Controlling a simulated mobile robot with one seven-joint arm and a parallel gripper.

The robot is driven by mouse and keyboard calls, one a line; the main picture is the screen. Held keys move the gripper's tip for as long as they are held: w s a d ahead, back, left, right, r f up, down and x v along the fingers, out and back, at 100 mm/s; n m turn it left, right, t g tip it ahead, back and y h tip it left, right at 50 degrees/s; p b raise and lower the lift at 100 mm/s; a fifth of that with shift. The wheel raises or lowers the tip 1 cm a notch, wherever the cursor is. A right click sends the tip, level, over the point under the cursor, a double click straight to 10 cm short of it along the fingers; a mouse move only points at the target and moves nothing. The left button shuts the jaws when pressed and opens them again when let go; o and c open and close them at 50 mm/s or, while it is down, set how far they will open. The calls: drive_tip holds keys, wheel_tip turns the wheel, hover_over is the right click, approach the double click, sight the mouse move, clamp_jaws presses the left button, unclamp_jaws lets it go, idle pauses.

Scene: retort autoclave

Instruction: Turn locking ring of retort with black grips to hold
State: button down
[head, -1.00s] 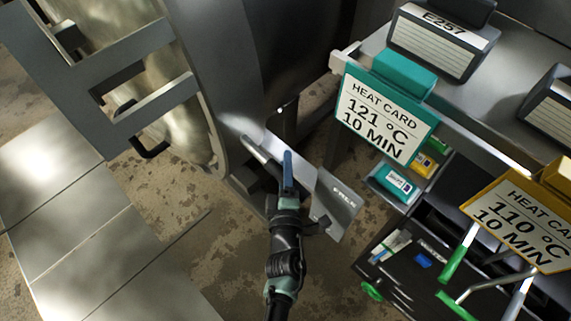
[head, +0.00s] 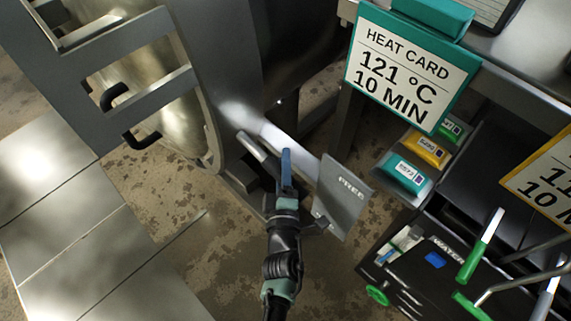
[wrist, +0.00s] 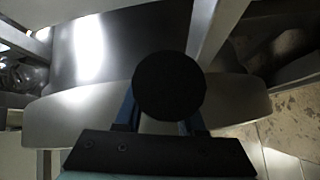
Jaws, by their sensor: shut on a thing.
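My gripper (head: 287,160) is at the lower front of the large dark grey retort body (head: 225,75) in the head view. In the wrist view its two blue fingers (wrist: 160,112) are shut around a round black grip (wrist: 169,86), seen end-on. The grip hides much of the fingertips. Behind it is a broad curved grey metal band (wrist: 85,115), which looks like the locking ring. No HOLD mark is readable.
A teal heat card reading 121 °C, 10 MIN (head: 410,70) hangs at the right, with coloured packs (head: 405,172) below it. A black cart with green-gripped handles (head: 480,245) stands at lower right. Black hooked handles (head: 140,139) and grey tiles (head: 60,220) are at left.

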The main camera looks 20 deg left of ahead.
drive_tip(key=a+f+m+t+b, duration=0.1)
drive_tip(key=a+f+b, duration=0.3)
drive_tip(key=f+b, duration=1.1)
drive_tip(key=w+b, duration=0.1)
drive_tip(key=b, duration=0.6)
drive_tip(key=shift+f+m+y+b, duration=0.15)
drive_tip(key=shift+m+y+b, duration=0.15)
drive_tip(key=shift+b, duration=0.05)
drive_tip(key=shift+s+a, duration=0.1)
drive_tip(key=c, duration=0.5)
unclamp_jaws()
drive_tip(key=shift+f, duration=0.15)
drive_tip(key=shift+w+r, duration=0.2)
drive_tip(key=shift+s+d, duration=0.1)
drive_tip(key=shift+d, duration=0.1)
